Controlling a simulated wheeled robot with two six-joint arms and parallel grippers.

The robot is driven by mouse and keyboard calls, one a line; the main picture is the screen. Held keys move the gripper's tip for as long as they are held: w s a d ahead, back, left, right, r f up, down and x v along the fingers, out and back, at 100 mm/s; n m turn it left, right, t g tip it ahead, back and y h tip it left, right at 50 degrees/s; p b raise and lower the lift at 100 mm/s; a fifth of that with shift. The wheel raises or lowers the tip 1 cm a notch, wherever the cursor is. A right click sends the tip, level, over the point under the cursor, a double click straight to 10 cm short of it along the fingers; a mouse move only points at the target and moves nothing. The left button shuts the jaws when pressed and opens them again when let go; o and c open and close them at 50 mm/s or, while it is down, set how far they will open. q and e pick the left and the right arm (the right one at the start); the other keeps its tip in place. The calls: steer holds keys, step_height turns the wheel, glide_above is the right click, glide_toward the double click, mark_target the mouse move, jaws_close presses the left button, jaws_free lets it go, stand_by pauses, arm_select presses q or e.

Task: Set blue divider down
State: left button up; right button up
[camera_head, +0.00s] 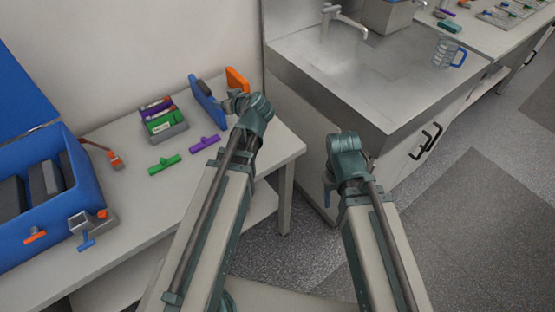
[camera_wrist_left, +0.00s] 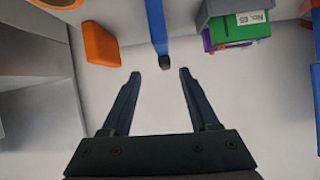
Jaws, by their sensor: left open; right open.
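The blue divider (camera_head: 207,103) stands on edge on the white table, close to my left gripper in the head view. In the left wrist view the divider (camera_wrist_left: 156,24) is a thin blue strip with a dark end, just beyond the gap between my fingertips. My left gripper (camera_wrist_left: 158,74) is open with nothing between its fingers; in the head view it (camera_head: 237,102) is at the table's right part. My right gripper (camera_head: 328,188) is low in front of the sink cabinet, away from the table; its fingers are mostly hidden behind its wrist.
An orange block (camera_head: 237,80) stands right of the divider. A grey bin (camera_head: 168,132) with coloured packs is to its left. Green (camera_head: 164,165) and purple (camera_head: 205,144) pieces lie in front. A blue case (camera_head: 85,190) fills the left. A sink (camera_head: 350,65) is at right.

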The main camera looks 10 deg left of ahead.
arm_select(q)
steer(key=s+d+f+m+g+h, duration=0.1)
steer(key=s+d+f+m, duration=0.1)
steer(key=d, duration=0.3)
steer(key=s+d+f+m+g+h, duration=0.1)
steer(key=s+d+f+m+h, duration=0.1)
steer(key=s+d+f, duration=0.1)
steer(key=s+d+f+m+g+h, duration=0.1)
steer(key=s+d+f+m+g, duration=0.1)
steer(key=s+d, duration=0.3)
steer(key=shift+d+f+m+h, duration=0.2)
steer(key=shift+d+f, duration=0.25)
steer(key=shift+d, duration=0.2)
steer(key=shift+d+f+m+h, duration=0.1)
steer(key=shift+d+f+h, duration=0.1)
steer(key=shift+d+f, duration=0.3)
steer(key=s+d+f+m+g+h, duration=0.2)
steer(key=s+d+m, duration=0.4)
steer(key=s+d, duration=0.4)
steer(key=shift+s+d+f+g+h, duration=0.2)
steer(key=shift+d+g+h, duration=0.45)
steer(key=shift+g, duration=0.35)
steer(key=shift+a, duration=0.1)
step_height(320, 180, up, 4)
steer(key=p, duration=0.3)
steer(key=shift+f+p, duration=0.2)
steer(key=shift+p, duration=0.1)
